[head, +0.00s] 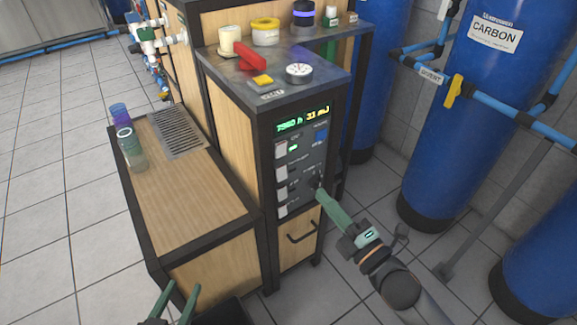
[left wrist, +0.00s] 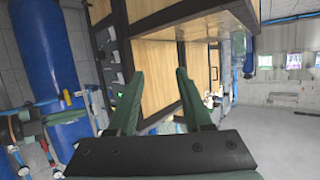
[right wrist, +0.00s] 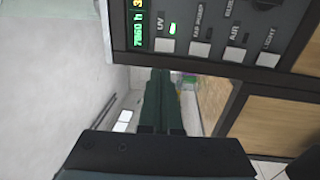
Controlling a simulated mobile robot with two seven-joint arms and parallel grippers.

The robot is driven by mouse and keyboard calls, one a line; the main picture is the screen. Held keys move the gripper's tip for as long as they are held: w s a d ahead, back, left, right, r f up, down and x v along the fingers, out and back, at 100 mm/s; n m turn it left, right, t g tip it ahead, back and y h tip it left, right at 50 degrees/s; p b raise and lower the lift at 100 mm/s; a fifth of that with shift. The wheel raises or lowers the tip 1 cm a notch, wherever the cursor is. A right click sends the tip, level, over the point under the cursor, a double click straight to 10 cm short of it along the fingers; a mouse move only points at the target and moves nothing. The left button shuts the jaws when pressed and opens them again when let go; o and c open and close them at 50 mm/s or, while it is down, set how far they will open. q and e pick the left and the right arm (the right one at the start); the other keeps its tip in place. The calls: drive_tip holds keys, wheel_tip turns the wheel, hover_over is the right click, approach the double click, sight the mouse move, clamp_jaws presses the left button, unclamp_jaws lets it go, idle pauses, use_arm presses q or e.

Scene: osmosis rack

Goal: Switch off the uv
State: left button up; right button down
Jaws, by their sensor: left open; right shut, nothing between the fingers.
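The control panel (head: 303,165) is on the front of the wooden cabinet. Its green and yellow display (head: 302,118) is lit. The UV switch (head: 281,150), a white rocker, is top of a column of several, with a lit green lamp (head: 293,147) beside it. In the right wrist view the UV label, switch (right wrist: 163,45) and lit lamp (right wrist: 172,28) show. My right gripper (head: 320,191) is shut and empty, its tips at the panel's lower right, right of and below the UV switch; contact cannot be told. My left gripper (head: 176,292) is open and empty, low in front of the bench.
A blue button (head: 321,135) is at the panel's upper right. A drawer handle (head: 302,232) is below. A blue carbon tank (head: 470,110) stands at right. Jars (head: 131,150) stand on the low bench (head: 185,195).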

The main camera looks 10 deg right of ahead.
drive_tip(key=shift+r, duration=0.1)
drive_tip(key=shift+w, duration=0.1)
approach(281, 147)
drive_tip(key=b+x, duration=0.1)
drive_tip(key=x, duration=0.5)
drive_tip(key=shift+w+b, duration=0.15)
drive_tip(key=shift+b, duration=0.25)
drive_tip(key=shift+w+a, duration=0.15)
drive_tip(key=shift+w, duration=0.15)
use_arm(q)
wheel_tip(281, 147, up, 11)
drive_tip(key=w+m+t+h, duration=0.1)
drive_tip(key=w+t, duration=0.1)
drive_tip(key=t, duration=0.2)
drive_tip(key=shift+d+m+t+h, duration=0.2)
drive_tip(key=shift+m+t+h, duration=0.1)
drive_tip(key=shift+m+t, duration=0.1)
